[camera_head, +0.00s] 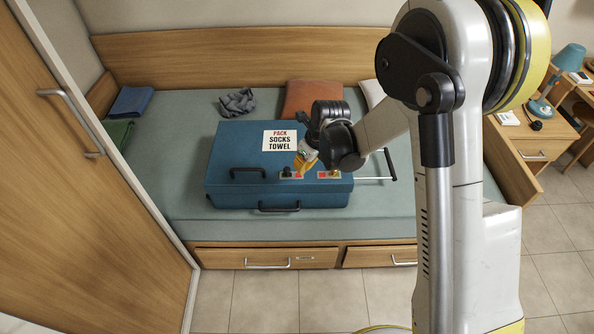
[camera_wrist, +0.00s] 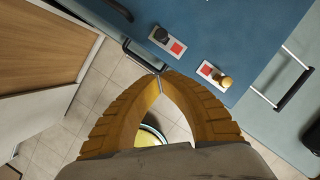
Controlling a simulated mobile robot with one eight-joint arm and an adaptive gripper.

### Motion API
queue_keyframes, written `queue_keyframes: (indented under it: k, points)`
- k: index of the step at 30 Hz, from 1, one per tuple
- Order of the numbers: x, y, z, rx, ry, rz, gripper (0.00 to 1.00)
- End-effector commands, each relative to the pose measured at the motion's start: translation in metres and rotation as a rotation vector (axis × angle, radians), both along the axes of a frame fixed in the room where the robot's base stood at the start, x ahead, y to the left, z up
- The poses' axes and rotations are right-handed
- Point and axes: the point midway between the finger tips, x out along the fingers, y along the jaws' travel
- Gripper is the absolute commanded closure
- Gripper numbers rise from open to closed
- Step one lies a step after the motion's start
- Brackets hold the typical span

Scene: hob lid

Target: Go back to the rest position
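My gripper (camera_head: 306,163) hangs over the front right part of a closed blue suitcase (camera_head: 232,150) on the bed. In the wrist view its two orange fingers (camera_wrist: 161,75) meet at the tips, with nothing seen between them. The suitcase also fills the top of that view (camera_wrist: 225,32). A latch with a black knob (camera_wrist: 161,36) and one with a brass knob (camera_wrist: 223,80) sit on it, each beside a red square. The suitcase's front handle (camera_wrist: 140,56) lies beyond the fingertips, and I cannot tell how far below.
The bed (camera_head: 180,185) has a grey cloth (camera_head: 237,102), an orange cushion (camera_head: 305,97) and a blue folded item (camera_head: 131,101). A wooden door (camera_head: 75,190) stands at left. A desk with a blue lamp (camera_head: 570,57) is at right. Tiled floor (camera_head: 270,300) is clear in front.

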Motion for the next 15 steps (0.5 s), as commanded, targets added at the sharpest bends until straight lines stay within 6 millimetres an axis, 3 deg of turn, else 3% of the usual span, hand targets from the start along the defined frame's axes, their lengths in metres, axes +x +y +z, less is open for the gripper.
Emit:
queue_keyframes:
  k: [3,12,15]
  points:
    - [-0.004,-0.003,0.016,0.0,0.0,0.0,1.0]
    - [-0.005,-0.005,0.022,-0.002,-0.002,0.004,1.0]
    - [-0.008,-0.01,0.035,-0.018,-0.024,0.056,1.0]
